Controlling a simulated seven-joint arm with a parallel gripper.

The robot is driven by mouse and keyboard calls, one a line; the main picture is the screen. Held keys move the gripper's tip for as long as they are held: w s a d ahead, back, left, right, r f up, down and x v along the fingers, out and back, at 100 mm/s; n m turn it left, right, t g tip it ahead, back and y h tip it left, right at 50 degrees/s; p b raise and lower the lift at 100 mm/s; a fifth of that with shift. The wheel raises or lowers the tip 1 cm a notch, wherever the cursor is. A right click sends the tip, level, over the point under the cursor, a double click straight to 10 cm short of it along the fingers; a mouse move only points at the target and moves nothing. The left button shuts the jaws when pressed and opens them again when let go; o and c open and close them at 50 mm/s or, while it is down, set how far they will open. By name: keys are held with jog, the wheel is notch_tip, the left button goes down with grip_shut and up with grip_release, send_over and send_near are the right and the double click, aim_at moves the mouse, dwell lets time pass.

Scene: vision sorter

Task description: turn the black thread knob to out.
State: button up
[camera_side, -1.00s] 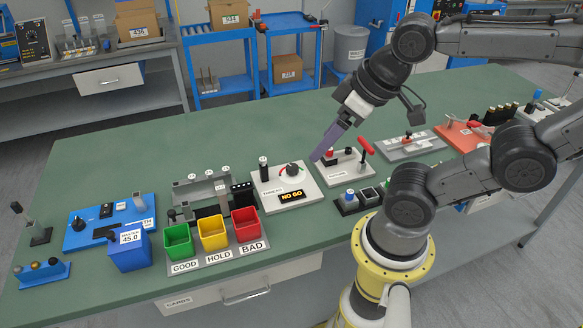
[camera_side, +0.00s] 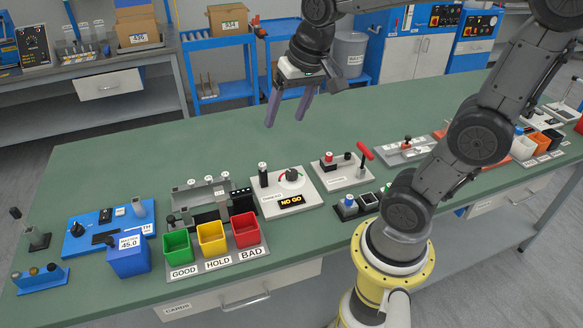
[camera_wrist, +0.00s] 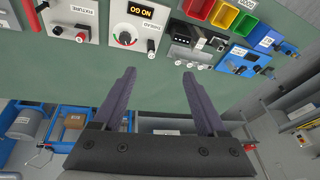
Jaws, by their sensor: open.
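The black thread knob (camera_side: 292,175) sits on a white panel (camera_side: 306,185) near the middle of the bench, with a red arc beside it and a lit "NO GO" display (camera_side: 291,200) in front. In the wrist view the black knob (camera_wrist: 125,38) shows at upper centre-left, with a white pointer mark; which setting it points to is too small to read. My gripper (camera_side: 284,123) is open and empty, in the air above and behind the panel, apart from the knob. Its two purple fingers also show in the wrist view (camera_wrist: 159,74).
A black post (camera_side: 263,175) stands on the same panel, left of the knob. Left are green, yellow and red bins (camera_side: 212,238); right is a plate with a red-handled lever (camera_side: 365,151). The bench behind the panel is clear.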

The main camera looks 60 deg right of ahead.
jog(key=w+d+f+m+g, duration=0.2)
jog(key=w+d+f+m, duration=0.1)
jog(key=w+d+f, duration=0.3)
jog(key=m+g, duration=0.1)
jog(key=g, duration=0.1)
send_near(292, 172)
jog(key=shift+y, duration=0.4)
jog(key=f, duration=0.8)
jog(key=shift+d+f, duration=0.25)
jog(key=shift+d, duration=0.1)
grip_shut()
